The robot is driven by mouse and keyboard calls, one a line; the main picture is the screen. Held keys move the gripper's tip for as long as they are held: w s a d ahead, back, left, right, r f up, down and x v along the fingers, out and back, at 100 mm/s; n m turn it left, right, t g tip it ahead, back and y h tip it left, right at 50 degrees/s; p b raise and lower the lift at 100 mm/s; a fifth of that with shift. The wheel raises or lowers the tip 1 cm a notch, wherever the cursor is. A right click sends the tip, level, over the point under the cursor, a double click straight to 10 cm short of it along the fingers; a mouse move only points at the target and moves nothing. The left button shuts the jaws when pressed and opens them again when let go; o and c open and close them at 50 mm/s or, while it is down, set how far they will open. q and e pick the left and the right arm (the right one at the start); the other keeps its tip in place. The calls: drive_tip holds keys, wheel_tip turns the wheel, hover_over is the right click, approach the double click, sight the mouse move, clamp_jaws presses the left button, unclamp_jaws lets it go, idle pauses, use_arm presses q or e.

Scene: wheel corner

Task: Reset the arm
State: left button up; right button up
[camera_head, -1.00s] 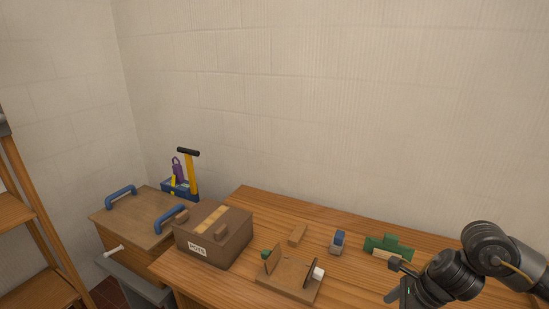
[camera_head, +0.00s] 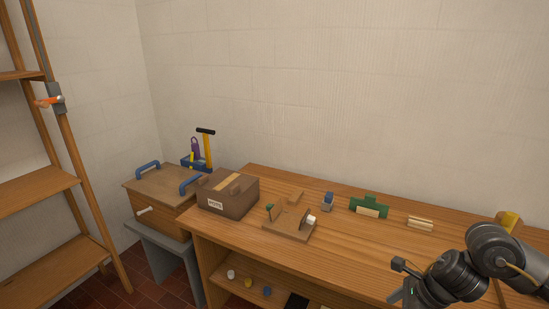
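My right arm (camera_head: 455,272) comes in from the lower right, bent over the front right part of the wooden workbench (camera_head: 350,245). Its gripper (camera_head: 408,295) is at the bottom edge of the picture, mostly cut off, so its fingers do not show clearly. I see nothing held there. My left arm and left gripper are not in view.
On the bench stand a brown labelled box (camera_head: 228,196), a wooden fixture (camera_head: 288,232), a blue-grey block (camera_head: 327,201) and a green holder (camera_head: 369,205). A wooden chest (camera_head: 157,192) with blue handles stands left. A wooden shelf (camera_head: 40,195) is at far left.

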drive_tip(key=w+a+f+m+t+y, duration=0.1)
drive_tip(key=w+a+f+m+y, duration=0.15)
drive_tip(key=a+f+m, duration=0.35)
drive_tip(key=w+a+f+m+t+y, duration=0.1)
drive_tip(key=w+a+f+m+y, duration=0.1)
drive_tip(key=w+f+m, duration=0.4)
drive_tip(key=s+d+f+m+t+h, duration=0.1)
drive_tip(key=s+f+m, duration=0.2)
drive_tip(key=f+m, duration=0.65)
drive_tip(key=s+d+f+m+t+h, duration=0.15)
drive_tip(key=s+f+m, duration=0.25)
drive_tip(key=f+m, duration=0.55)
drive_tip(key=s+d+f+m+g+h, duration=0.3)
drive_tip(key=s+f+m, duration=0.6)
drive_tip(key=s+f, duration=0.9)
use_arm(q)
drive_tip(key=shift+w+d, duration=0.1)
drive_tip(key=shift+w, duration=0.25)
use_arm(e)
drive_tip(key=s+d+f+m+g+h, duration=0.1)
drive_tip(key=s+f+m, duration=0.2)
drive_tip(key=s, duration=0.9)
drive_tip(key=s+d+f+m+g+h, duration=0.1)
drive_tip(key=s+f+m+h, duration=0.1)
drive_tip(key=s, duration=1)
drive_tip(key=shift+f+m+g, duration=0.35)
drive_tip(key=shift+f+m, duration=0.15)
drive_tip(key=shift+m, duration=0.2)
